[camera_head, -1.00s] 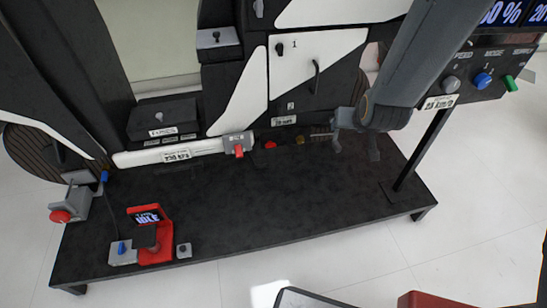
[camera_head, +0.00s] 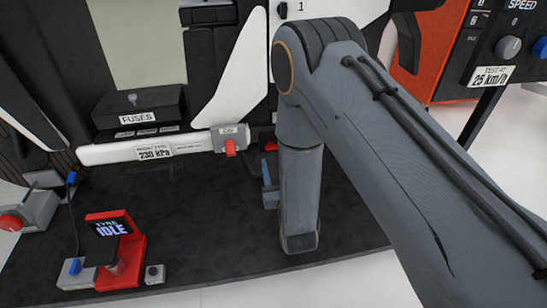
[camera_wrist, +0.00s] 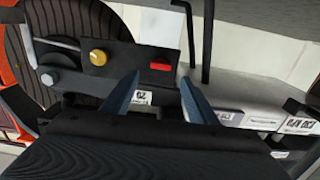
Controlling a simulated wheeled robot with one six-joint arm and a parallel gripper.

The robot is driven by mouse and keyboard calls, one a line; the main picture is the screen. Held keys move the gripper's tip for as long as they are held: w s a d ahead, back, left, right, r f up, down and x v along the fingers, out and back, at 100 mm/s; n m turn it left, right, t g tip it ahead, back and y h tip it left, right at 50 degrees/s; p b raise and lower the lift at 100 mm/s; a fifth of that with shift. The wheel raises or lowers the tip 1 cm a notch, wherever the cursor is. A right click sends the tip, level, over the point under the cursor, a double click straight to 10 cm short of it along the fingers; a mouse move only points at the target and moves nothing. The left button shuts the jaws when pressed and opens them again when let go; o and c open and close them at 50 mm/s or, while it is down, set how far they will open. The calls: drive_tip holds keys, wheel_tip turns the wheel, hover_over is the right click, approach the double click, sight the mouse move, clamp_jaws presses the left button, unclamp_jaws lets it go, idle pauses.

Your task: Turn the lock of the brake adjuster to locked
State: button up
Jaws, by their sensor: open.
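A dark panel with a yellow knob (camera_wrist: 98,57) and a red lever (camera_wrist: 160,64) lies ahead of the fingers in the wrist view; I take it for the brake adjuster and the red lever for its lock. The lever lies roughly level in that view; I cannot read its locked or unlocked mark. In the head view only a bit of red (camera_head: 270,147) shows beside my arm. My gripper (camera_wrist: 160,92) is open and empty, its two blue-grey fingers apart, with the red lever beyond the gap. One finger (camera_head: 267,186) shows in the head view; my arm hides the rest.

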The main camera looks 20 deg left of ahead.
sight(272, 148)
drive_tip(key=shift+b+x, duration=1.5)
drive_tip(key=shift+x, duration=2.35)
drive_tip(key=shift+a, duration=0.1)
drive_tip(key=shift+s, duration=0.1)
drive_tip(key=c, duration=1.1)
drive_tip(key=shift+o, duration=0.2)
